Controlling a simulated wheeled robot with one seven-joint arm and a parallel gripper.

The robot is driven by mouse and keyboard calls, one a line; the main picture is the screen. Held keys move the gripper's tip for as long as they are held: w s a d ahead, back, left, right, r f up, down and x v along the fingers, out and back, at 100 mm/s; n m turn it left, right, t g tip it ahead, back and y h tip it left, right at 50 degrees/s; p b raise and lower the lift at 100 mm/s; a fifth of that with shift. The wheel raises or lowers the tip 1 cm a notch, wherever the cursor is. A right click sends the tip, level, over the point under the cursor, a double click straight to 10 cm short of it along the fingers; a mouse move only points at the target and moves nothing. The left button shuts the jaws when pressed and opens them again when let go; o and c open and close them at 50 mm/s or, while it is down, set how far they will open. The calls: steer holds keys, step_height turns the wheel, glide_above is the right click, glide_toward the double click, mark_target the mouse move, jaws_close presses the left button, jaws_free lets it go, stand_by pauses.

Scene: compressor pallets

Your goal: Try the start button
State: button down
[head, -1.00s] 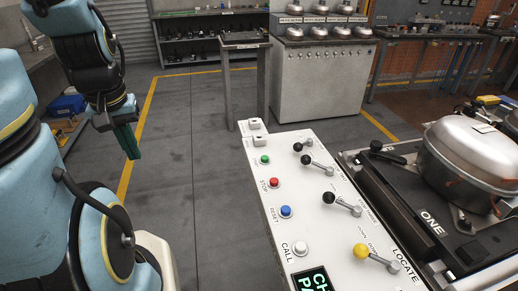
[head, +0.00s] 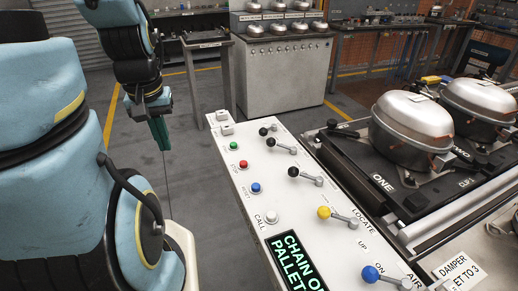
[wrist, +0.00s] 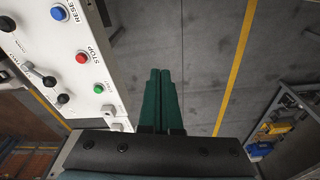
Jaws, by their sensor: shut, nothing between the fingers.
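The green button (head: 234,146) is on the white control panel (head: 250,180), at the far end of a column of buttons. Its label is too small to read in the head view. The red STOP button (head: 243,164) is beside it. In the wrist view, the green button (wrist: 98,88) lies left of my gripper (wrist: 160,72), and the red STOP button (wrist: 82,58) is above it. My gripper (head: 160,135) has dark green fingers, shut together and empty. It hangs over the floor left of the panel, apart from the buttons.
The panel also bears a blue RESET button (head: 255,188), a pale CALL button (head: 271,216), several levers and a CHAIN ON PALLET display (head: 293,260). Compressors on a black pallet (head: 375,172) stand to the right. A steel cabinet (head: 275,80) is behind. Floor left of the panel is clear.

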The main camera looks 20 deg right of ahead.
steer(key=shift+s+d, duration=0.15)
steer(key=shift+d, duration=0.2)
steer(key=shift+d, duration=0.15)
steer(key=w+d+t+y+p, duration=0.1)
steer(key=w+d+t+y, duration=0.1)
steer(key=w+d, duration=0.4)
steer(key=w+d+f+t+y+p, duration=0.1)
steer(key=w+d+t+y+p, duration=0.1)
steer(key=w+d, duration=0.4)
steer(key=d+t+y, duration=0.1)
steer(key=d+y, duration=0.1)
steer(key=d, duration=0.3)
steer(key=shift+w+n, duration=0.3)
steer(key=shift+f, duration=0.1)
